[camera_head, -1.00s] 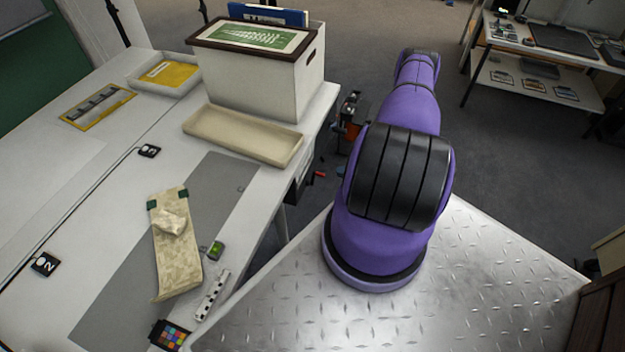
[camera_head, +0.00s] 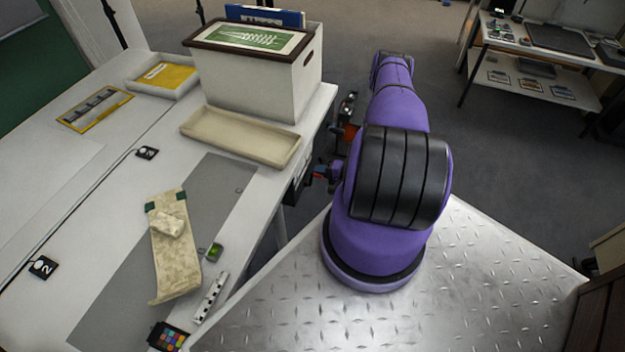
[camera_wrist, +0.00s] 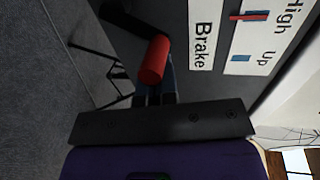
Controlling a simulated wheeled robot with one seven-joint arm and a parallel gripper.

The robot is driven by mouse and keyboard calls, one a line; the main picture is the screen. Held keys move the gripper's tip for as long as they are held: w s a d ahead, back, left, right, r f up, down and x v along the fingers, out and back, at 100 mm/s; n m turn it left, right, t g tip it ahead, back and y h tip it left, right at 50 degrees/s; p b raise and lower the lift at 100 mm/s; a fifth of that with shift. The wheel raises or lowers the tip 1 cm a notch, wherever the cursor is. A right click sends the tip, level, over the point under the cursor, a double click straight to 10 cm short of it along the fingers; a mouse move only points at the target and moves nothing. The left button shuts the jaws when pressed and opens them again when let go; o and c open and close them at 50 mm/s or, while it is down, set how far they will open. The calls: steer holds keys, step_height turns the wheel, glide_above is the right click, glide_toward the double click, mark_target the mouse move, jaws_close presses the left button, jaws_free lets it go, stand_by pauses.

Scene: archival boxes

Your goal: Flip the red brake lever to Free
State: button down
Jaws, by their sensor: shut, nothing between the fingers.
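The red brake lever (camera_wrist: 154,60) shows in the wrist view as a red cylinder on a dark bar, beside a white plate (camera_wrist: 202,35) reading "Brake". In the head view, a small red end (camera_head: 319,175) shows by the table's side, left of my arm. My gripper (camera_wrist: 154,94) is shut and empty, its blue fingertips just below the red cylinder in the wrist picture. They overlap or nearly meet its lower end; I cannot tell whether they touch. The word "Free" is not readable in view.
Another white label (camera_wrist: 262,35) reads "High" and "Up", with red and blue marks. The worktable (camera_head: 75,190) carries a white box (camera_head: 270,85), a beige tray (camera_head: 240,140) and a cloth strip (camera_head: 172,265). A second table (camera_head: 540,45) stands far right.

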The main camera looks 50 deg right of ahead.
steer(key=shift+s+a, duration=0.25)
steer(key=shift+a, duration=0.4)
steer(key=shift+s+a, duration=0.25)
steer(key=shift+a, duration=0.35)
steer(key=shift+s+a, duration=0.25)
steer(key=shift+a, duration=0.4)
steer(key=s+d, duration=0.4)
steer(key=s, duration=0.1)
steer(key=shift+s+d, duration=0.35)
